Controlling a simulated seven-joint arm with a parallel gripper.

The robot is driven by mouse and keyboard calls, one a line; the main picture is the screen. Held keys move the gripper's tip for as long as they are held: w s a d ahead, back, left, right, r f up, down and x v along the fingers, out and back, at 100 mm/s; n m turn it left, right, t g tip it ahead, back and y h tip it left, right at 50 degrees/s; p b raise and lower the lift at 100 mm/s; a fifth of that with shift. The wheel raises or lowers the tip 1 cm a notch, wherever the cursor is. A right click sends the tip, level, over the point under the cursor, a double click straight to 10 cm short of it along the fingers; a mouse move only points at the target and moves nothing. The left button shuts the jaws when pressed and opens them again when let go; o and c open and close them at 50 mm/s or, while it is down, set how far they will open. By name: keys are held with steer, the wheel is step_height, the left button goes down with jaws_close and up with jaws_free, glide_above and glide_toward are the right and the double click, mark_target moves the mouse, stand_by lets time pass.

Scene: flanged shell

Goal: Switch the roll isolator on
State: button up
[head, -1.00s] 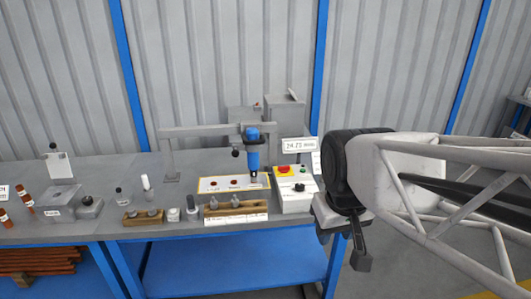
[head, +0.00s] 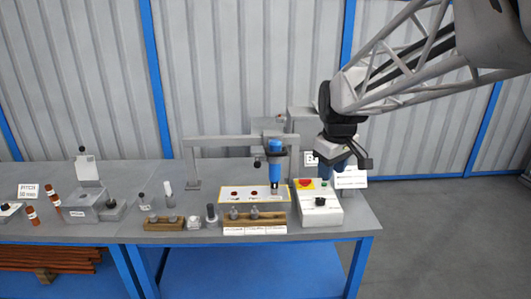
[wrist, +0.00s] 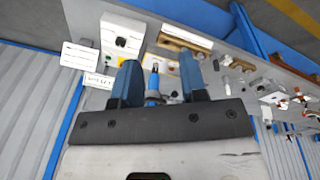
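A light control box (head: 322,212) stands at the right end of the bench. It has a black rotary knob (head: 320,201) on top and a red knob (head: 306,183) on a yellow plate at its back left. I cannot read which is marked as the roll isolator. The box also shows at the upper left of the wrist view (wrist: 122,34), with its black knob (wrist: 120,42). My gripper (head: 335,160) is above and behind the box, apart from it. In the wrist view my gripper (wrist: 158,68) has its two blue fingers spread, with nothing held between them.
A wooden block (head: 238,220) with metal parts sits in front. A white sign (head: 350,179) stands behind the box. Open floor lies to the right.

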steer(key=w+f+n, duration=0.3)
steer(key=w, duration=1.1)
steer(key=n+g, duration=0.2)
steer(key=n, duration=0.7)
glide_above(305, 181)
step_height(305, 181, down, 22)
steer(key=shift+w+r, duration=0.1)
steer(key=shift+w+f, duration=0.2)
steer(key=shift+f, duration=0.05)
steer(key=shift+f, duration=0.1)
steer(key=shift+f, duration=3.75)
jaws_close()
